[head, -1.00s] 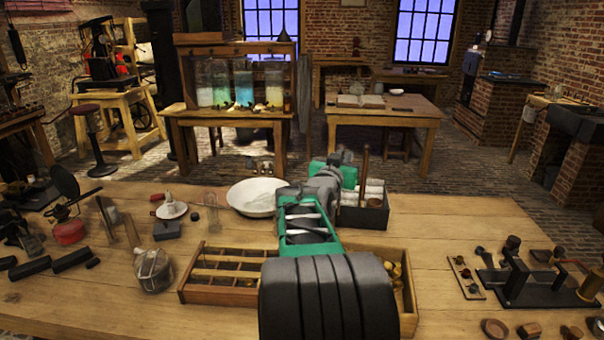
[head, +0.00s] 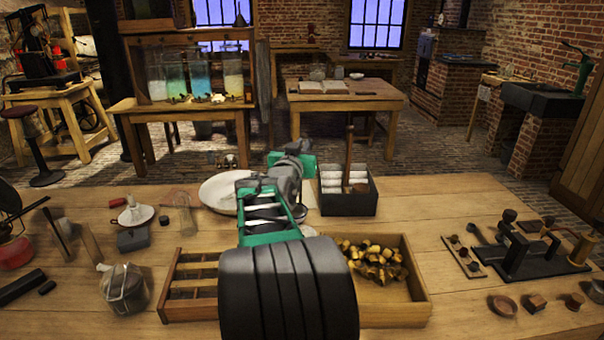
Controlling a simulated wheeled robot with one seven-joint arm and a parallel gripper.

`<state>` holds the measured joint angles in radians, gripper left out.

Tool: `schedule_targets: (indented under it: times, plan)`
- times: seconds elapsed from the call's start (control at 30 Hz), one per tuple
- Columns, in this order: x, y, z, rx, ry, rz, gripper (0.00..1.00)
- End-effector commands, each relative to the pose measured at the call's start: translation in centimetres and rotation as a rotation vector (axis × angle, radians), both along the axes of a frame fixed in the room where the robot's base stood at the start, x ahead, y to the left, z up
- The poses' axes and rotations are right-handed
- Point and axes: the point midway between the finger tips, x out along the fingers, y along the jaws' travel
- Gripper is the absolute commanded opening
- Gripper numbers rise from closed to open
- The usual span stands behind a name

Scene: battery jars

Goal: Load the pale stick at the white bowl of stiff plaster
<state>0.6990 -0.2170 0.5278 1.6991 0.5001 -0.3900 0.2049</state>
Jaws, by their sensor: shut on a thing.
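The white bowl (head: 216,192) stands near the far edge of the table, left of my arm's far end, which covers part of its right side. I cannot make out the plaster inside it. My arm reaches from the bottom of the view toward the far edge, with its wrist between the bowl and a black box. My gripper's fingers are hidden behind my arm. I cannot make out a pale stick at the gripper. A brown stick (head: 349,150) stands upright at the black box.
The black box (head: 348,204) holds white rolls. A wooden tray (head: 418,300) with brassy pieces (head: 372,262) lies near my arm. A glass jar (head: 124,290) and a white candle holder (head: 135,215) stand left. A dark apparatus (head: 520,250) is right.

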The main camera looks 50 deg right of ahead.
Motion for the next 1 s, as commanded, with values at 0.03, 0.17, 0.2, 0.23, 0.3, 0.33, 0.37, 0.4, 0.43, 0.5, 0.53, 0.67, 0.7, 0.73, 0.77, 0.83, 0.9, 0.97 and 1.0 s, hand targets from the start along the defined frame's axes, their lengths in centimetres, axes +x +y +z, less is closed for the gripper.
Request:
schedule_targets:
  times: [0.03,0.17,0.2,0.23,0.3,0.33,0.37,0.4,0.43,0.5,0.53,0.67,0.7,0.73,0.77,0.83,0.9,0.97,1.0]
  plan:
    - [-0.1,0.0,-1.9,-0.001,0.000,-0.001,0.00]
    - [-0.2,-0.1,-4.1,-0.001,0.000,-0.003,0.00]
    - [-0.2,-0.1,-4.4,-0.002,-0.001,-0.004,0.00]
    - [-0.2,-0.1,-4.9,-0.001,0.000,-0.004,0.00]
    - [-0.2,-0.2,-5.3,-0.001,-0.002,-0.005,0.00]
    - [-0.2,-0.2,-5.3,-0.001,-0.002,-0.005,0.00]
    - [-0.2,-0.2,-5.3,-0.002,-0.001,-0.005,0.00]
    - [-0.3,-0.2,-5.4,-0.001,0.000,-0.005,0.00]
    - [-0.3,-0.2,-5.5,-0.001,0.000,-0.005,0.00]
    - [-0.3,-0.2,-6.0,0.000,0.000,-0.006,0.00]
    - [-0.3,-0.2,-6.3,0.000,0.000,-0.006,0.00]
    - [-0.3,-0.2,-7.9,0.000,0.000,-0.006,0.00]
    - [-0.3,-0.2,-8.5,0.000,0.000,-0.006,0.00]
    - [-0.3,-0.2,-8.9,0.001,0.000,-0.007,0.00]
    - [-0.3,-0.2,-9.3,0.000,0.001,-0.007,0.00]
    - [-0.3,-0.2,-10.1,0.000,0.001,-0.007,0.00]
    - [-0.3,-0.2,-10.7,0.000,0.001,-0.007,0.00]
    - [-0.3,-0.2,-11.0,0.000,0.000,-0.007,0.00]
    - [-0.3,-0.2,-11.0,-0.001,0.000,-0.006,0.00]
